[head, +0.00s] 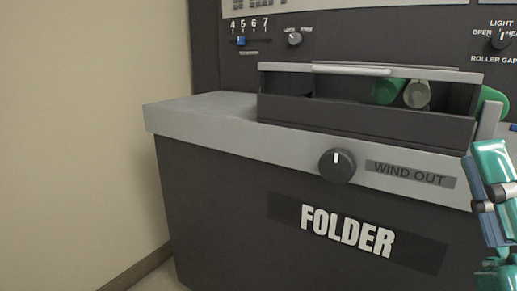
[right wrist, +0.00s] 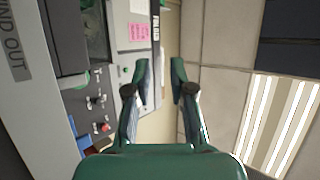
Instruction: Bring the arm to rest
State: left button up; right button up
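My right gripper (head: 493,200) shows at the right edge of the head view as teal and dark parts, beside the front of the folder unit and cut off by the frame. In the right wrist view its two green fingers (right wrist: 161,75) stand apart with nothing between them. The gripper is open and empty. My left gripper is in neither view.
The dark folder unit (head: 230,200) has a grey top, a round knob (head: 337,166) and a WIND OUT label (head: 410,174). The wrist view shows a control panel, pink notes (right wrist: 138,32) and a lit ceiling panel (right wrist: 272,118).

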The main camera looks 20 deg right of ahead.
jog(key=w+a+f+n+g+y+p, duration=0.2)
jog(key=w+a+f+n+g, duration=0.15)
jog(key=w+f, duration=0.65)
jog(key=w+a+f+n+g+y+p, duration=0.25)
jog(key=w+f+n, duration=0.25)
jog(key=w+f, duration=0.5)
jog(key=w+f+n+g+y, duration=0.1)
jog(key=w+f+n+g, duration=0.15)
jog(key=w+f, duration=0.55)
jog(key=s+a+f+n+g+y+p, duration=0.1)
jog(key=s+f+g, duration=0.3)
jog(key=f, duration=0.9)
jog(key=s+f+g+y+p, duration=0.1)
jog(key=s+f+g+y, duration=0.2)
jog(key=f, duration=1.1)
jog(key=s+a+f+n+g+y, duration=0.1)
jog(key=s+a+f+g, duration=0.25)
jog(key=s+f, duration=0.3)
jog(key=s+a+f+n+g+y, duration=0.1)
jog(key=s+a+f+g, duration=0.2)
jog(key=s+f+g, duration=0.35)
jog(key=s+r+p, duration=0.1)
jog(key=r+p, duration=1.8)
jog(key=s+r+p, duration=0.2)
jog(key=r+p, duration=1.7)
jog(key=r, duration=0.1)
jog(key=shift+s+a+r+n, duration=0.25)
jog(key=shift+a+n, duration=0.05)
jog(key=shift+a, duration=0.15)
jog(key=shift+t, duration=0.25)
